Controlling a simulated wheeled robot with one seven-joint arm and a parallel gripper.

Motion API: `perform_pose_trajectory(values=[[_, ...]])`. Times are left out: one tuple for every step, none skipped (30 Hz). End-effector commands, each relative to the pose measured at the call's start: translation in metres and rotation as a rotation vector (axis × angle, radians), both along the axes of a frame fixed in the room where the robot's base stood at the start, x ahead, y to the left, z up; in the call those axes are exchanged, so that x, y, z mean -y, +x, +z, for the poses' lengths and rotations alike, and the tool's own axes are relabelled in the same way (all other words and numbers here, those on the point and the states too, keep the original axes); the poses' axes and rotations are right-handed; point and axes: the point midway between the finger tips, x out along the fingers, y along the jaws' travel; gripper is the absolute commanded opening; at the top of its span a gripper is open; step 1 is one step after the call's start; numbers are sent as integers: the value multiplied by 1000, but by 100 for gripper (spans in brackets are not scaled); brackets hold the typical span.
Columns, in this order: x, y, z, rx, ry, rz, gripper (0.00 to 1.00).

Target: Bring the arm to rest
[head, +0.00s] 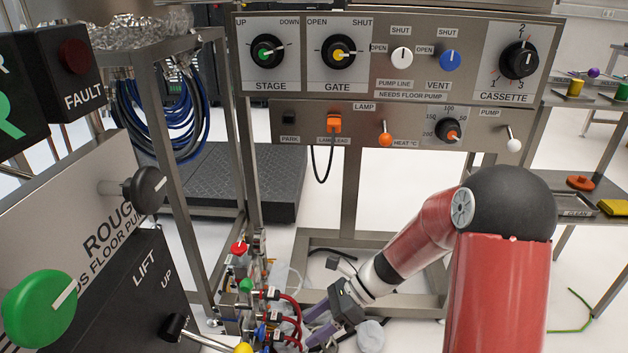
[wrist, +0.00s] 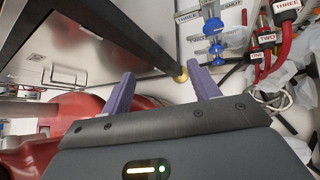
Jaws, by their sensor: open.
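My red arm (head: 422,238) reaches down and left to the lower middle of the head view. My gripper (head: 318,336) is low there, beside the hoses and valves. In the wrist view my gripper (wrist: 160,72) is open, its two purple fingers apart with nothing held between them. A brass-coloured knob (wrist: 182,75) shows just beyond the gap, near the right finger. I cannot tell how far it is from the finger.
A dark bar (wrist: 75,60) crosses the wrist view's left. The control panel (head: 370,85) is above the arm. A green knob (head: 40,308) is at left.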

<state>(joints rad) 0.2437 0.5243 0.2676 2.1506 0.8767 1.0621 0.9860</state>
Motion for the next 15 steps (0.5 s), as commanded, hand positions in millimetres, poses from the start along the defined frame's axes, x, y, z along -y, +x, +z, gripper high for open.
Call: perform_pose_trajectory(values=[[7,-6,16,103,-42,72,61],[11,-10,23,161,-65,118,61],[18,-16,33,238,-97,179,61],[23,-20,40,295,-121,226,61],[27,-24,48,351,-145,272,61],[34,-30,58,423,-177,334,61],[39,-34,65,476,-201,382,61],[44,-38,72,528,-225,430,61],[51,-44,82,597,-259,493,61],[56,-49,89,647,-285,541,61],[61,-53,96,696,-310,590,61],[67,-59,105,759,-345,654,61],[73,-64,112,805,-370,703,61],[78,-69,119,850,-398,751,61],[85,-75,128,909,-434,818,61]])
